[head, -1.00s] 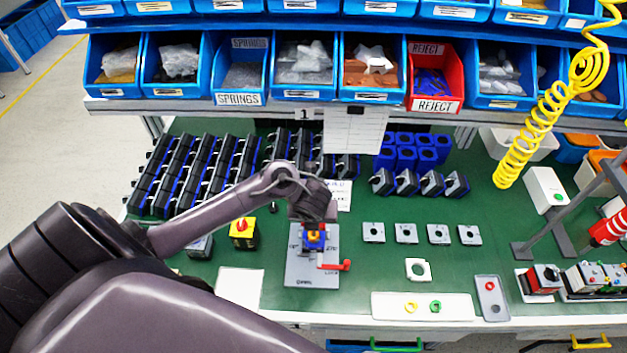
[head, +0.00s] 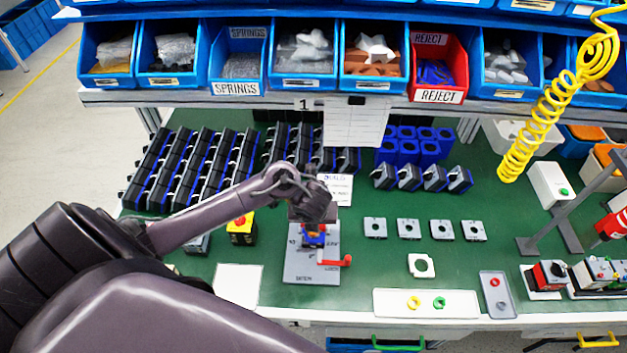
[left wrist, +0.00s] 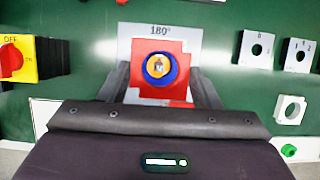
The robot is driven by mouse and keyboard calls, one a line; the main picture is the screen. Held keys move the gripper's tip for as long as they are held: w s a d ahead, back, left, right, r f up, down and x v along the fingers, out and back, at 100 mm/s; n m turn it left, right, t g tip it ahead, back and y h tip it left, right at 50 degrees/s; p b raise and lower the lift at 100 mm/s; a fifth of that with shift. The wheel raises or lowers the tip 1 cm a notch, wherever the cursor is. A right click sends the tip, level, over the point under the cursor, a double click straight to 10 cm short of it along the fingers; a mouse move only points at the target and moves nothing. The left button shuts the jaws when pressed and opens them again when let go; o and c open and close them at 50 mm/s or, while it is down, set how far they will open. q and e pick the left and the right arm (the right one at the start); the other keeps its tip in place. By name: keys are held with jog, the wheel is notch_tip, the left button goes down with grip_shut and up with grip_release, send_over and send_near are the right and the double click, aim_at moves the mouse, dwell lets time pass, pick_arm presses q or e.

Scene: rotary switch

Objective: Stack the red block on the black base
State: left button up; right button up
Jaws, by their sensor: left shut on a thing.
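My left gripper (left wrist: 161,88) is shut on the red block (left wrist: 135,62), with one finger on each side. A blue ring (left wrist: 160,84) with a pale yellowish centre shows within the red block. Beneath is a grey plate (left wrist: 195,38) marked 180°, which also shows in the head view (head: 303,272). In the head view, my left gripper (head: 312,222) is over this plate, with a blue and orange part (head: 314,240) just below it. A red lever (head: 335,262) sticks out to the right. The black base under the block is hidden, and contact cannot be told.
A yellow box with a red knob (head: 241,232) stands left of the plate. Rows of black and blue parts (head: 190,170) fill the back left. Grey square plates (head: 409,229) and a white tray (head: 385,304) lie to the right. A bin shelf (head: 230,98) overhangs the back.

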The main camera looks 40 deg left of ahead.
pick_arm(q)
jog(key=shift+f, duration=0.2)
jog(key=shift+f+b, duration=0.4)
jog(key=shift+b, duration=0.1)
jog(key=shift+f+b, duration=0.55)
jog(key=shift+f, duration=0.1)
jog(key=shift+f+b, duration=0.5)
jog(key=shift+f, duration=0.1)
jog(key=o, duration=1.1)
jog(key=shift+c, duration=0.2)
jog(key=shift+r, duration=0.2)
